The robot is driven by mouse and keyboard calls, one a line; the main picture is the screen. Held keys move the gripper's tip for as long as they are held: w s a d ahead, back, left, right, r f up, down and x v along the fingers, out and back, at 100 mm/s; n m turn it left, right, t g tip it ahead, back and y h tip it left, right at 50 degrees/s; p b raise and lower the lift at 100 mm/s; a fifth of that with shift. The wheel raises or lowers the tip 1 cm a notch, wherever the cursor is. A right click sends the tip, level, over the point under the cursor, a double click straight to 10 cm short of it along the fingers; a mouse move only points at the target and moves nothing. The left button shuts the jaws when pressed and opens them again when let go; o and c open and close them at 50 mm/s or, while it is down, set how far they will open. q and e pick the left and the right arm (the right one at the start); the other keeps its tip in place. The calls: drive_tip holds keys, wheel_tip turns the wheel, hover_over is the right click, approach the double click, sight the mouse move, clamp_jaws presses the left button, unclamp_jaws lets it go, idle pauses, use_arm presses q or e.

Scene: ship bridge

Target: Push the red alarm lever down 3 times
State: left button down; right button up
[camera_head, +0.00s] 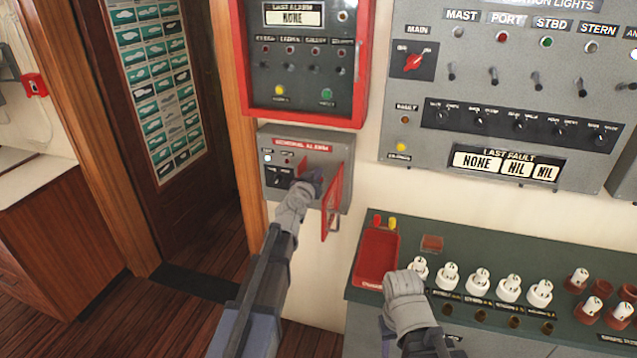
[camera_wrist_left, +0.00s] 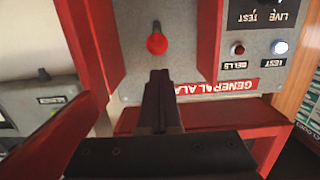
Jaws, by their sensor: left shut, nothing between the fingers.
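The red alarm lever shows in the left wrist view as a round red knob (camera_wrist_left: 156,43) on a short stem, on the grey general alarm box (camera_wrist_left: 132,88). That view is upside down. My left gripper (camera_wrist_left: 159,76) is shut and empty, its tips close to the knob on the label side, which is the upper side of the box. I cannot tell whether they touch. In the head view my left gripper (camera_head: 318,178) is at the alarm box (camera_head: 340,150) and hides the lever. My right gripper (camera_head: 404,284) is over the console; its fingers are not visible.
The box's red cover (camera_head: 333,207) hangs open to the right of my left gripper. A red-framed alarm panel (camera_head: 303,107) is just above. A red tray (camera_head: 377,256) and several white plugs (camera_head: 509,287) stand on the green console near my right arm.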

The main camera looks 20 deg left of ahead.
use_arm(q)
drive_tip(key=s, duration=0.6)
drive_tip(key=shift+s+a+r+p, duration=0.15)
drive_tip(key=shift+s+r+p, duration=0.2)
drive_tip(key=shift+r, duration=0.05)
idle(0.6)
drive_tip(key=shift+w+f+b, duration=0.15)
drive_tip(key=shift+w, duration=1.35)
drive_tip(key=shift+w+f+b, duration=0.15)
drive_tip(key=shift+w+f, duration=0.05)
drive_tip(key=shift+w, duration=1.3)
drive_tip(key=shift+w+f+b, duration=0.15)
drive_tip(key=shift+w, duration=1.35)
drive_tip(key=shift+f, duration=0.25)
drive_tip(key=shift+f+b, duration=0.7)
drive_tip(key=shift+b, duration=0.3)
